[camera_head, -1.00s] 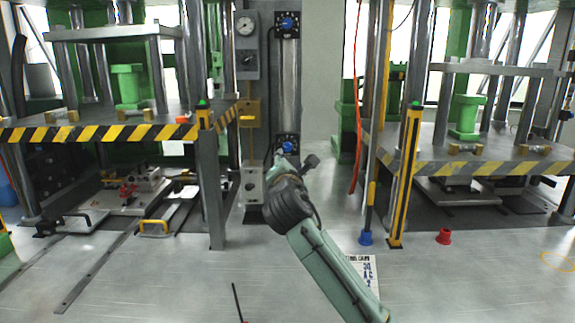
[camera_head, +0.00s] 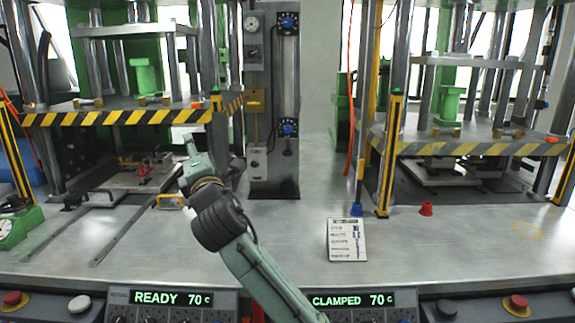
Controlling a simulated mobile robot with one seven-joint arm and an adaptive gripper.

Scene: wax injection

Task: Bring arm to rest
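My arm rises from the bottom centre, with pale green links and a thick black joint. Its far end points away to the left, over the front right corner of the left press (camera_head: 150,118). My gripper (camera_head: 192,150) shows only partly at that end, seen from behind. Its fingers cannot be made out, and I see nothing held in it. It appears above the metal table (camera_head: 300,230), in front of the left press's lower opening.
Below the left press are a mould plate (camera_head: 135,178), rails and a yellow handle (camera_head: 170,201). Displays read READY (camera_head: 172,298) and CLAMPED (camera_head: 350,300).

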